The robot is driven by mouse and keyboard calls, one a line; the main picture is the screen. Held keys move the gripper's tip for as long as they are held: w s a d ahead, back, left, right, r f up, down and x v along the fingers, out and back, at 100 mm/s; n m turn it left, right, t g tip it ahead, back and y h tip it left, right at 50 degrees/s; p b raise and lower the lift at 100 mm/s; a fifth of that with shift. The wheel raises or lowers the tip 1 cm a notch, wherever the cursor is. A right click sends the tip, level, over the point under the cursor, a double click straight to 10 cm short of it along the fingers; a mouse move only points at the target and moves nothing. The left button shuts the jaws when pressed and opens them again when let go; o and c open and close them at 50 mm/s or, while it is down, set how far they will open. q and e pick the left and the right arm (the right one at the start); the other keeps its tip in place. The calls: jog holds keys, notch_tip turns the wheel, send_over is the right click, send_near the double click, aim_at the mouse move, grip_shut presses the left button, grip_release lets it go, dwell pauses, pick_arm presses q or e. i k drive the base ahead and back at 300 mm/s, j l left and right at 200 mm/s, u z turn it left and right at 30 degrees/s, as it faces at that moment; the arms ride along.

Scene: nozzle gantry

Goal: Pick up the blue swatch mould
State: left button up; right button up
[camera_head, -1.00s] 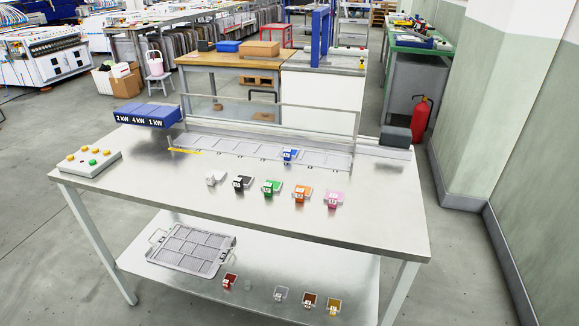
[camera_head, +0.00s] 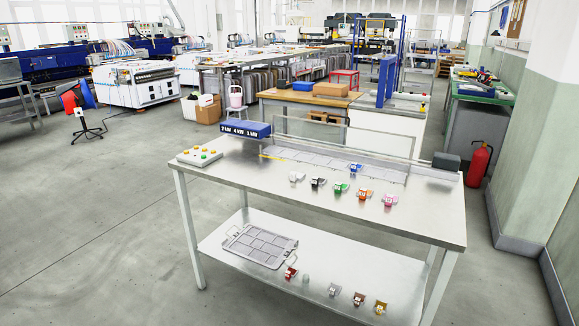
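The blue swatch mould (camera_head: 356,168) sits toward the back right of the steel table top, on or at the long grey slotted tray strip (camera_head: 310,158). In front of it a row of similar moulds stands on the bare table: white (camera_head: 297,177), black (camera_head: 318,183), green (camera_head: 341,188), orange (camera_head: 365,194) and pink (camera_head: 390,200). Neither of my grippers shows in the head view.
The steel table (camera_head: 250,184) carries a button box (camera_head: 199,156), a blue box (camera_head: 245,130) and a dark grey block (camera_head: 446,161). Its lower shelf (camera_head: 325,268) holds a grey tray (camera_head: 260,246) and several moulds. A fire extinguisher (camera_head: 479,164) stands at right.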

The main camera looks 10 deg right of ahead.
aim_at(353, 166)
jog(key=i+l+u, duration=0.2)
jog(key=l, duration=0.45)
jog(key=i+l+u, duration=0.2)
jog(key=l, duration=0.45)
jog(key=l+u, duration=0.2)
jog(key=l, duration=0.45)
jog(key=k, duration=0.05)
